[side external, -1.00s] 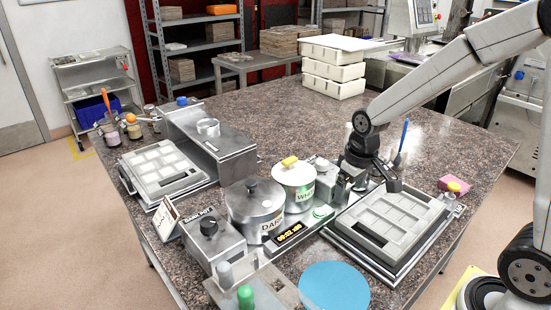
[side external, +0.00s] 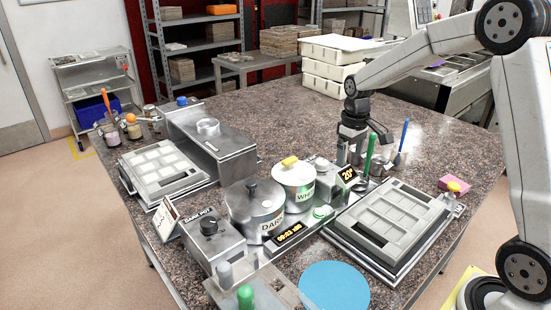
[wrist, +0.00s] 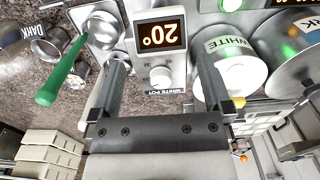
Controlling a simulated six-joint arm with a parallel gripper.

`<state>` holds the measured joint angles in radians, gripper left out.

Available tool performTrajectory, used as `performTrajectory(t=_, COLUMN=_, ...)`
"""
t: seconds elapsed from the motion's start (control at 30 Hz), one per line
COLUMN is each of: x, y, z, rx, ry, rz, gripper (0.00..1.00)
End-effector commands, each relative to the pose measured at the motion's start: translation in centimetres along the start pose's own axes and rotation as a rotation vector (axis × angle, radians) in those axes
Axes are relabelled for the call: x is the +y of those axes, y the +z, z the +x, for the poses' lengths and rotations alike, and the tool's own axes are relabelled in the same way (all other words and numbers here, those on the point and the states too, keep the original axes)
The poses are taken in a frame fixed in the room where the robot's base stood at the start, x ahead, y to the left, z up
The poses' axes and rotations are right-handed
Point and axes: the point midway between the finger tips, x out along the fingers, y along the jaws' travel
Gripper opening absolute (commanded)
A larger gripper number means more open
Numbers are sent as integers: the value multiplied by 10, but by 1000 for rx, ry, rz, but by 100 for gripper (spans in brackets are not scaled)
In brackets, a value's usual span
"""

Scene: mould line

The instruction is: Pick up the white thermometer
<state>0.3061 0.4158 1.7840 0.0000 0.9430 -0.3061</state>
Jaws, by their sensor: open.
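No part is clearly recognisable as a separate white thermometer. In the wrist view this display box (wrist: 162,38) has a knob and a "WHITE POT" label, and lies between my finger lines. The WHITE pot (wrist: 232,70) is just right of it. My gripper (side external: 364,148) is open and points down above the counter behind the box. In the wrist view my gripper (wrist: 162,70) shows nothing between its fingers.
A green-handled tool (side external: 370,153) stands close beside my gripper; its handle (wrist: 62,72) is left of my fingers. A blue-handled tool (side external: 404,135) stands further right. The DARK pot (side external: 254,208) and a mould tray (side external: 340,232) are in front.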

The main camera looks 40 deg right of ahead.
Motion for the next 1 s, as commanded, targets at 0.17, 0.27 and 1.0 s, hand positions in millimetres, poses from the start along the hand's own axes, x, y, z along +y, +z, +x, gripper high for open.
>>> performTrajectory(t=0.17, x=0, y=0, z=14, rx=0, ry=0, rz=0, gripper=100)
performTrajectory(t=0.27, x=0, y=0, z=15, rx=1, ry=0, rz=0, gripper=100)
performTrajectory(t=1.0, x=0, y=2, z=67, rx=0, ry=0, rz=0, gripper=100)
